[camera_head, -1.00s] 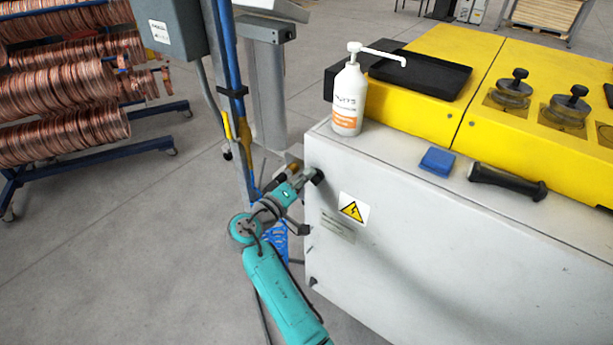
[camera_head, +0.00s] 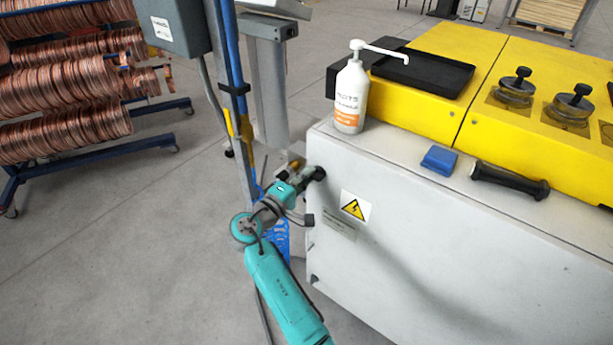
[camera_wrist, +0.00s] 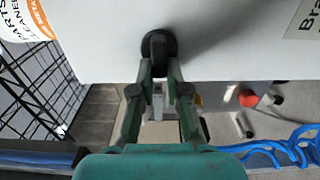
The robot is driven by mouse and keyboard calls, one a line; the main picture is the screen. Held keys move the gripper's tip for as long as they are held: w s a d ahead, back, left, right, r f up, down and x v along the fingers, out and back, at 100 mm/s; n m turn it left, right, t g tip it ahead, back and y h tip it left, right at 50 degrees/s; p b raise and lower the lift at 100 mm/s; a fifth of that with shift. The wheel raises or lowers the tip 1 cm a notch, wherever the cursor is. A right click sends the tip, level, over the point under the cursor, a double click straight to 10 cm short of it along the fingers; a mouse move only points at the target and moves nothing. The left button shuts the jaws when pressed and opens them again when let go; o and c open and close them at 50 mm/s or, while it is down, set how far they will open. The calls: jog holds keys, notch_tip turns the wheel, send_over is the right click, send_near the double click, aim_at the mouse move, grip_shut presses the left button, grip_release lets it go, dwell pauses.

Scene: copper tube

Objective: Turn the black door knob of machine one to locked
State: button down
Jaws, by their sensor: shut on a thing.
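The black door knob (camera_wrist: 158,46) is on the white machine panel in the wrist view. It has a round base, and its raised grip stands roughly upright in that picture. My gripper (camera_wrist: 160,68) has its two green fingers on either side of the lower end of the grip and is shut on it. In the head view my gripper (camera_head: 303,182) is at the upper left of the white cabinet front (camera_head: 400,255), where it partly covers the knob (camera_head: 319,173). No locked or unlocked mark can be read.
A yellow warning label (camera_head: 354,208) is right of the knob. A white pump bottle (camera_head: 350,95), a blue block (camera_head: 439,160) and a black handle (camera_head: 510,181) are on the cabinet top. A blue post (camera_head: 236,90) stands close to my arm at the left.

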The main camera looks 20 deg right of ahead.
dwell(0.3)
jog(key=c, duration=1.2)
grip_release()
jog(key=shift+w+d, duration=0.1)
jog(key=shift+o, duration=0.2)
jog(key=v, duration=1.2)
jog(key=shift+f, duration=0.1)
